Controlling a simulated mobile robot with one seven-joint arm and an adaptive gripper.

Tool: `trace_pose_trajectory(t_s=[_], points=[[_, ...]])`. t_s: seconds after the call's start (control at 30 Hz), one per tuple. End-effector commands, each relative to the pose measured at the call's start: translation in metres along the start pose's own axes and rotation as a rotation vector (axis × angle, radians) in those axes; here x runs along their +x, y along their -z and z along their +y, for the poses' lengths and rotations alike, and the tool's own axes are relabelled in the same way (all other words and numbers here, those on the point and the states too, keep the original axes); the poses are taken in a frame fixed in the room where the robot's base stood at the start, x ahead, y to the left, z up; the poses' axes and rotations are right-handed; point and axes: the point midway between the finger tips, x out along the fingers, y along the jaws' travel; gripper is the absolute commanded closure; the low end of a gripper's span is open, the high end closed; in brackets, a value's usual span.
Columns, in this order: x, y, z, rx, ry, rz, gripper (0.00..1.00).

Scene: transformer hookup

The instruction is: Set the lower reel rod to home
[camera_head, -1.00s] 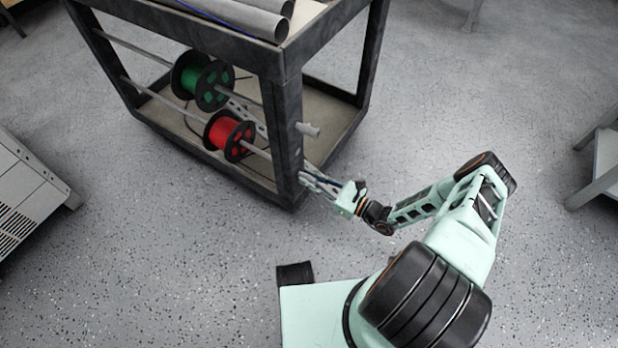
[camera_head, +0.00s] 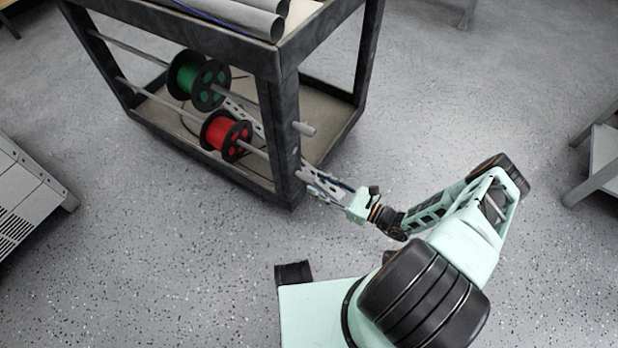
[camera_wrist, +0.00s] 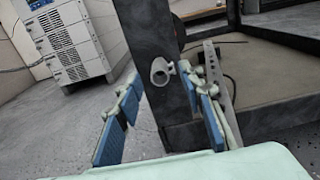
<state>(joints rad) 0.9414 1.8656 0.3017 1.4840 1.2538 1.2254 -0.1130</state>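The lower reel rod (camera_head: 136,88) runs through the red reel (camera_head: 226,135) on the cart's side and into the dark corner post. In the wrist view a round, hollow grey rod end (camera_wrist: 160,72) sticks out from the post; I take it as the lower rod's. My gripper (camera_head: 314,180) is at the post's lower part, beside where the lower rod meets it. In the wrist view the blue-padded fingers of my gripper (camera_wrist: 158,84) are spread, with the rod end seen between their tips and no contact visible. In the head view the fingers hide the lower rod's end.
The upper rod's end (camera_head: 305,128) sticks out of the same post, above my gripper; its rod carries the green reel (camera_head: 198,80). The corner post (camera_head: 284,145) is close ahead. A grey cabinet (camera_head: 30,190) stands at left. Open floor lies right of the cart.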

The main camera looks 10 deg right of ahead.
Motion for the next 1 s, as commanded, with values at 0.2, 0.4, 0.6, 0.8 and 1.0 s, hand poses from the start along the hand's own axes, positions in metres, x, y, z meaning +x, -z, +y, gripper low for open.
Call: trace_pose_trajectory(t_s=[0.2, 0.4, 0.6, 0.8, 1.0], points=[[-0.044, 0.000, 0.000, 0.001, 0.002, 0.000, 0.65], [-0.064, 0.000, 0.000, 0.001, 0.000, -0.001, 0.65], [-0.067, 0.000, 0.001, 0.001, -0.001, -0.001, 0.65], [-0.066, 0.000, 0.001, 0.001, -0.001, -0.001, 0.65], [-0.066, 0.000, 0.001, 0.001, -0.001, -0.001, 0.65]])
